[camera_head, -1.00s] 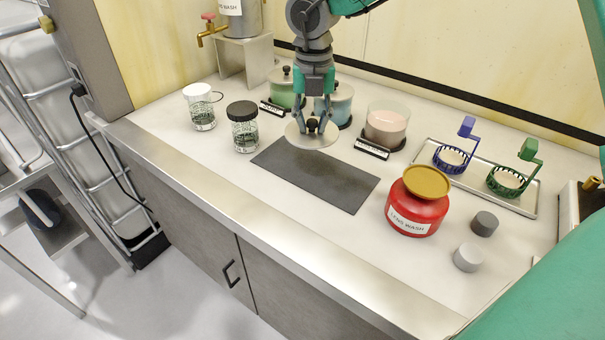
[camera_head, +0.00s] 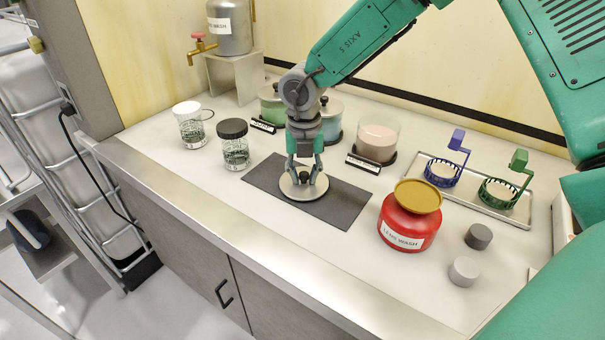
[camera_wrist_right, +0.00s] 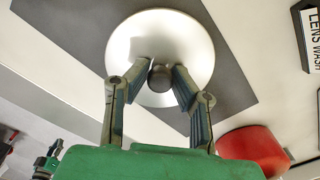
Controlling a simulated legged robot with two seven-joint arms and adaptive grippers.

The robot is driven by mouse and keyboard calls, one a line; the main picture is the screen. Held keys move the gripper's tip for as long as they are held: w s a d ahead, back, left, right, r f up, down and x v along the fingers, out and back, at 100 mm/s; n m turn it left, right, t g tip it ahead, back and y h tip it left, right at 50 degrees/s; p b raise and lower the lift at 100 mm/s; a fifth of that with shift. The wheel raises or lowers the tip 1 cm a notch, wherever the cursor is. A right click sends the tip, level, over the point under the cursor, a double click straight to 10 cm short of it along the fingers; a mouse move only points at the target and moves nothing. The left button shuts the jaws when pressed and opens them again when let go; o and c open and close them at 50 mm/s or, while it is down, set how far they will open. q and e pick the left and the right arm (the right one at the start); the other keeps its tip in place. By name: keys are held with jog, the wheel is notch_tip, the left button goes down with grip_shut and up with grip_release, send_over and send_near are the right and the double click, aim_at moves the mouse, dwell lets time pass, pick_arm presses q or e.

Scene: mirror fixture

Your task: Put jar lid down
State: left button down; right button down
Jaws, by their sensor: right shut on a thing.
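The jar lid is a pale round disc (camera_head: 291,190) with a dark knob (camera_wrist_right: 161,77) at its centre. It is over the dark grey mat (camera_head: 345,204); I cannot tell if it touches the mat. My right gripper (camera_head: 304,180) points down from above with its fingers shut on the knob. In the right wrist view the two fingertips are on either side of the knob. The pink jar (camera_head: 377,138) stands without a lid at the back.
A red lens wash pot (camera_head: 408,229) stands right of the mat, with two grey cylinders (camera_head: 478,237) (camera_head: 463,271) beside it. Glass jars (camera_head: 234,148) (camera_head: 191,128) stand left. A tray (camera_head: 513,216) holds blue and green baskets. The mat's right part is clear.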

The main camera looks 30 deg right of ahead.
aim_at(305, 173)
jog(key=c, duration=1.4)
grip_release()
jog(key=shift+d+f, duration=0.1)
jog(key=shift+d, duration=0.05)
jog(key=shift+c, duration=0.2)
jog(key=shift+o, duration=0.4)
jog(key=shift+d+f, duration=0.1)
jog(key=shift+d, duration=0.1)
jog(key=shift+a, duration=0.15)
notch_tip(305, 173, up, 12)
jog(key=shift+a+r+p, duration=0.15)
jog(key=shift+r+p, duration=0.05)
jog(key=shift+p, duration=0.25)
